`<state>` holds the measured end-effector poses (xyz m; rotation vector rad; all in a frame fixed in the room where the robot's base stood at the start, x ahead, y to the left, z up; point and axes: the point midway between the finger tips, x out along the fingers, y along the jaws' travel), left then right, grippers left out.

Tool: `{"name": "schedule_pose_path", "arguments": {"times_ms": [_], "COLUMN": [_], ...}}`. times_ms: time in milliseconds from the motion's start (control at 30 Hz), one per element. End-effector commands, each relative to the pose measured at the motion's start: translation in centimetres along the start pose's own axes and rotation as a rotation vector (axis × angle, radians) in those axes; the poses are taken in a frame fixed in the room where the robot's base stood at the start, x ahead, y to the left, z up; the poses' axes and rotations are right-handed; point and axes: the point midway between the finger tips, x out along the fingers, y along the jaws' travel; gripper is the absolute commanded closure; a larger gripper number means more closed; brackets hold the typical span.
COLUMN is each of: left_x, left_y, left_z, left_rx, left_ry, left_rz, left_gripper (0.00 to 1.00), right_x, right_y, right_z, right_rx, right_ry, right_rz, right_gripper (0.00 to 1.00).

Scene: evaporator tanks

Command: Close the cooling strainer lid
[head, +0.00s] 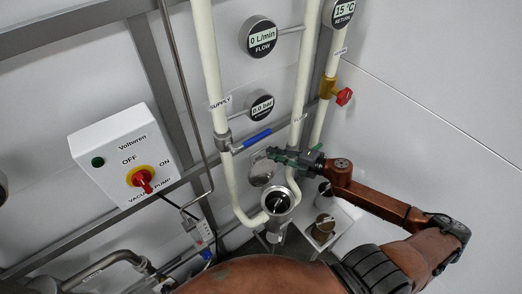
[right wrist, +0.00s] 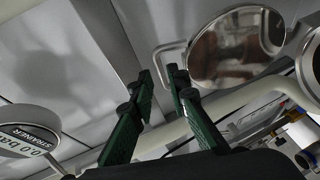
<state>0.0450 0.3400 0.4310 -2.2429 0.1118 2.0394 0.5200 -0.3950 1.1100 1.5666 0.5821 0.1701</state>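The cooling strainer (head: 279,203) is an open round metal cup on the pipework in the head view. Its lid (head: 262,170) is a shiny disc standing raised behind the cup, so the strainer is open. In the right wrist view the lid (right wrist: 236,48) is a mirror-like disc with a small metal loop handle (right wrist: 168,58) on its left edge. My right gripper (head: 272,154) is by the lid's upper edge. In the right wrist view its green fingers (right wrist: 161,75) are apart, with the loop just beyond the tips; contact cannot be told. My left gripper is not in view.
White supply pipe (head: 210,70) and a blue-handled valve (head: 255,139) are close to my right gripper. The pressure gauge (head: 261,106) is above. A vacuum pump switch box (head: 125,158) is at left.

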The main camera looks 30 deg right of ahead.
Motion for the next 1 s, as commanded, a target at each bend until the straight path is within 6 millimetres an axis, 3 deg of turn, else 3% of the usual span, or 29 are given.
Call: {"name": "schedule_pose_path", "arguments": {"times_ms": [400,800,1000], "left_x": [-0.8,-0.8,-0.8], "left_y": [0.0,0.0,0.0], "left_z": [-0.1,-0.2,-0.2], "left_rx": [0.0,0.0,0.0], "left_ry": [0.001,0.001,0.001], "left_rz": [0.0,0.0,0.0], "left_gripper": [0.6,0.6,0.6], "right_x": [5.4,6.1,6.1], "right_y": [0.2,0.0,0.0], "right_z": [0.0,0.0,0.0], "right_rx": [0.002,0.002,0.002], "right_ry": [-0.002,-0.001,-0.001], "right_rz": [0.002,0.001,0.001], "right_gripper": [0.84,0.84,0.97]}}
